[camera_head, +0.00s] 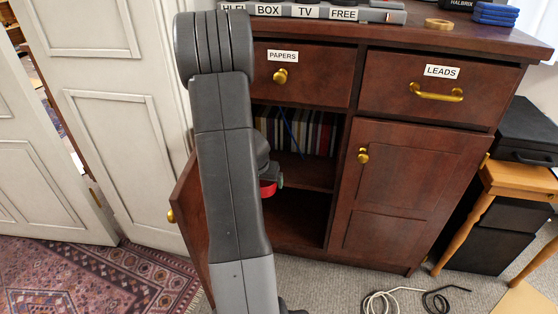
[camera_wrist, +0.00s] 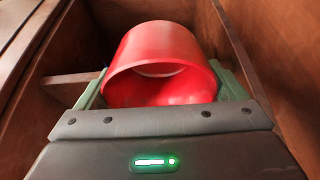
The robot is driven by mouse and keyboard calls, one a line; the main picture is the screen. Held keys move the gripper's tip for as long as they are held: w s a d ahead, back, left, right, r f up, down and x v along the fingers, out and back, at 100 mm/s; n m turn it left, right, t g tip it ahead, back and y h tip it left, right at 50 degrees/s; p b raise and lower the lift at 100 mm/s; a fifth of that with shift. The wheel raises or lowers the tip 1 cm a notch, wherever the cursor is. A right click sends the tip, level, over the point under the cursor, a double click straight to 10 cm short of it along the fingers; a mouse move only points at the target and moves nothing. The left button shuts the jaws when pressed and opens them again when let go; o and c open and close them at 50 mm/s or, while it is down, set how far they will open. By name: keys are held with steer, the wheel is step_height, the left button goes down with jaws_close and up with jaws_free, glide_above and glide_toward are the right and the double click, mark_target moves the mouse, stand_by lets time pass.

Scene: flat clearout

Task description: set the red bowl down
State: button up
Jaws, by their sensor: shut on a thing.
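The red bowl (camera_wrist: 165,45) is between the green fingers of my gripper (camera_wrist: 160,88) in the wrist view. The gripper is shut on it. The bowl's open side faces the wrist camera. In the head view only a small red part of the bowl (camera_head: 268,189) shows beside my arm, at the open left compartment of the brown cabinet (camera_head: 390,190). My arm hides most of the bowl and gripper there. I cannot tell whether the bowl touches a surface.
The cabinet's left door (camera_head: 190,215) stands open. A shelf (camera_head: 303,172) crosses the compartment, with a row of upright spines (camera_head: 310,130) above it. The right door (camera_head: 395,195) is shut. Cables (camera_head: 405,298) lie on the floor in front.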

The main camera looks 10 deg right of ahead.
steer(key=w+d, duration=0.1)
steer(key=w, duration=0.2)
steer(key=w+d, duration=0.2)
steer(key=w, duration=0.2)
steer(key=w+d, duration=0.1)
steer(key=w, duration=0.2)
steer(key=shift+w+d+p, duration=0.2)
steer(key=shift+w+p, duration=0.1)
steer(key=w, duration=0.1)
steer(key=w+d, duration=0.1)
steer(key=w, duration=0.1)
steer(key=shift+d+b, duration=0.2)
steer(key=shift+b, duration=0.1)
steer(key=shift+w+f+b, duration=0.1)
steer(key=shift+f+b, duration=0.3)
steer(key=shift+f, duration=0.35)
steer(key=shift+f, duration=0.1)
steer(key=o, duration=0.9)
steer(key=shift+c, duration=0.2)
steer(key=shift+r+p, duration=0.3)
steer(key=shift+r, duration=0.15)
steer(key=s+a, duration=0.1)
steer(key=s, duration=0.3)
steer(key=s+a, duration=0.2)
steer(key=s, duration=0.1)
steer(key=s+a, duration=0.2)
steer(key=s, duration=0.2)
steer(key=shift+s+r, duration=0.2)
steer(key=shift+s, duration=0.15)
